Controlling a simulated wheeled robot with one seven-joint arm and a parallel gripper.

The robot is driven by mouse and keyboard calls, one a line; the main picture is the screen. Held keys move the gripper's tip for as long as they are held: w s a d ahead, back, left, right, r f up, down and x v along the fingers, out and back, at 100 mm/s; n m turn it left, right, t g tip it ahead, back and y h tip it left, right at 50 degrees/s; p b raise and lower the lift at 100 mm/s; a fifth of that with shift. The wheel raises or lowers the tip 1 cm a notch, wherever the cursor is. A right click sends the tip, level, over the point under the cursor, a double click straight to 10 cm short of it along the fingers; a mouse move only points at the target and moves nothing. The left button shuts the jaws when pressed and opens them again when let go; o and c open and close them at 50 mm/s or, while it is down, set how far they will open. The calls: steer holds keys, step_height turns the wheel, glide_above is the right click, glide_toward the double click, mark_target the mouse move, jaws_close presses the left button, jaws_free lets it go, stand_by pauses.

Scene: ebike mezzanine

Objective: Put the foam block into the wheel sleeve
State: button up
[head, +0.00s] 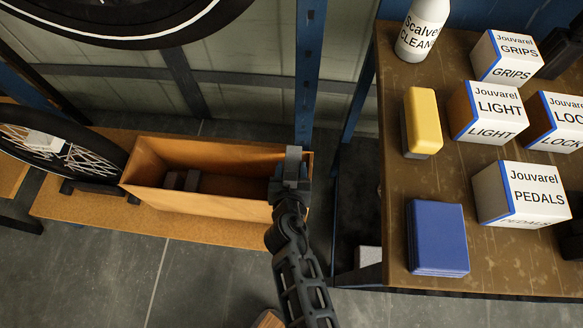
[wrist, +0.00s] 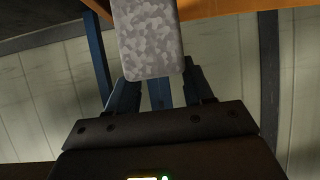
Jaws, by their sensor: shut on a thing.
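The foam block (head: 293,158) is grey and stands upright between the jaws of my gripper (head: 290,186). In the wrist view the foam block (wrist: 148,40) shows its speckled face and sticks out past the fingers. The long, open-topped orange-brown box (head: 205,201) looks like the wheel sleeve. It rests on a tan board at the left. My gripper with the block is at the right end of this box, over or beside its end wall; I cannot tell which. Two small dark blocks (head: 182,181) lie inside the box near its left end.
A spoked wheel (head: 40,150) stands left of the box. A blue post (head: 309,75) rises behind my gripper. The brown table (head: 390,230) at right bears a bottle (head: 422,30), a yellow block (head: 424,120), a blue pad (head: 437,238) and several labelled boxes.

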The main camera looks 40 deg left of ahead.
steer(key=shift+f, duration=0.35)
steer(key=o, duration=1.1)
steer(key=v, duration=0.8)
